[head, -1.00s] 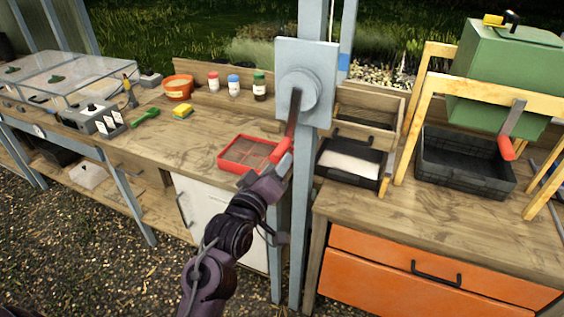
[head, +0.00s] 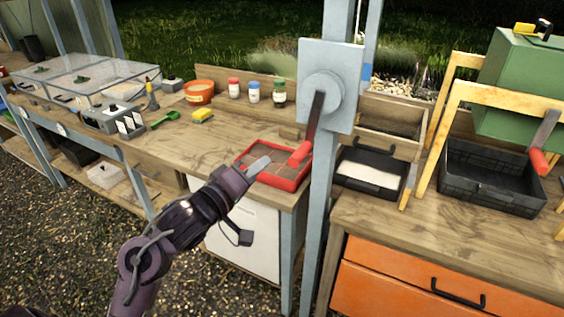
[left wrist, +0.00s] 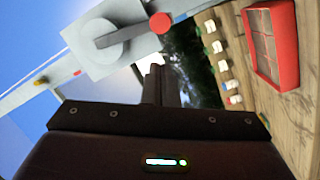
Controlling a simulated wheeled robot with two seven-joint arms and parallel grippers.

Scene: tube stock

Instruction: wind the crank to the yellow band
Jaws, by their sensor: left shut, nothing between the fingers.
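The crank is a grey plate (head: 345,65) with a round hub on a grey-blue post, and a dark arm (head: 316,118) hanging down and slightly left to a red grip (head: 301,153). In the left wrist view the crank's red grip (left wrist: 161,22) shows beyond the fingers. My left gripper (head: 261,164) is shut and empty, apart from the grip, to its lower left. Its fingers (left wrist: 158,85) also show in the wrist view. A small yellow mark (left wrist: 40,82) and a red one lie on a pale bar there; I cannot tell whether it is the yellow band. My right gripper is out of view.
A red divided tray (head: 272,182) lies on the wooden bench below the grip. A black tray (head: 368,176) with white contents stands right of the post. A second red-gripped lever (head: 545,143) hangs by a green drum (head: 520,85). The left bench has clear room in front.

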